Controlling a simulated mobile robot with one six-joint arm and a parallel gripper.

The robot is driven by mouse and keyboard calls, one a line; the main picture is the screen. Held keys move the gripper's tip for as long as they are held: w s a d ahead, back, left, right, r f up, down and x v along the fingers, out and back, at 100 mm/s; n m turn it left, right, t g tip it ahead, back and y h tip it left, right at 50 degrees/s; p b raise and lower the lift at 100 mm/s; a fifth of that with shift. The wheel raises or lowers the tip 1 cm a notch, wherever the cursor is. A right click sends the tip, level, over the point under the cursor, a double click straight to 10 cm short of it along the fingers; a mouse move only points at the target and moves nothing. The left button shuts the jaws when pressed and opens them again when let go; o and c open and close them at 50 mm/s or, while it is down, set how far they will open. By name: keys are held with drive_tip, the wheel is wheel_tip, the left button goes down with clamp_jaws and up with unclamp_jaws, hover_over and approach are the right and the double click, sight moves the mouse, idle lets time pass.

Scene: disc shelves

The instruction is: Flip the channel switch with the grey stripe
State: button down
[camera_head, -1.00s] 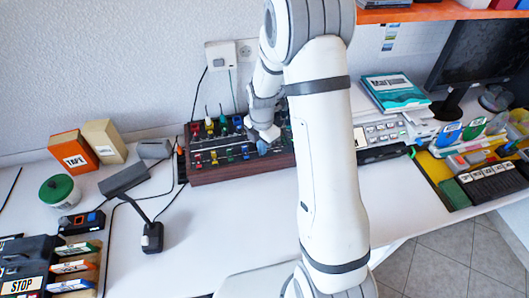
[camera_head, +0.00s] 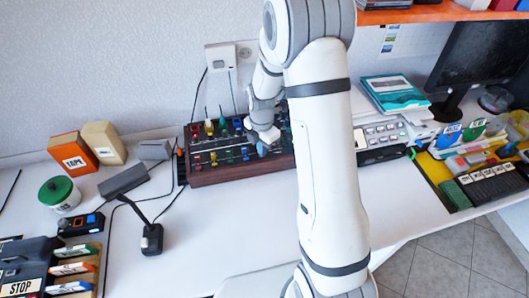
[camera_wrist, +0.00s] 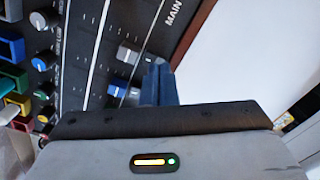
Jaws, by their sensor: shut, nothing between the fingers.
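The mixer panel (camera_head: 228,177) with coloured switches stands on the desk against the wall. My gripper (camera_head: 262,149) is low over its right part, with its fingers shut and empty. In the wrist view the blue fingertips (camera_wrist: 158,82) are beside a grey slider cap (camera_wrist: 128,56) and a blue slider cap (camera_wrist: 117,90) near the panel's edge. Whether they touch a cap, I cannot tell. Coloured switches, including a green one (camera_wrist: 14,78), and round knobs show at the left of that view. I cannot make out a grey stripe on any switch. My arm hides the panel's right end.
Books (camera_head: 393,93) and a printer-like device (camera_head: 381,134) stand to the right. The desk in front of the panel is mostly clear.

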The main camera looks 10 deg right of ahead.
wheel_tip(320, 180, up, 6)
drive_tip(key=p, duration=0.3)
idle(0.3)
idle(0.4)
drive_tip(key=s+r+m+t, duration=0.2)
drive_tip(key=s+r+m, duration=0.9)
drive_tip(key=r, duration=0.4)
drive_tip(key=s+d+r+m+t, duration=0.1)
drive_tip(key=s+r+m, duration=0.4)
drive_tip(key=s+m, duration=0.7)
drive_tip(key=shift+r+m, duration=0.15)
drive_tip(key=shift+m, duration=0.35)
drive_tip(key=shift+w+d, duration=0.1)
drive_tip(key=shift+w, duration=0.05)
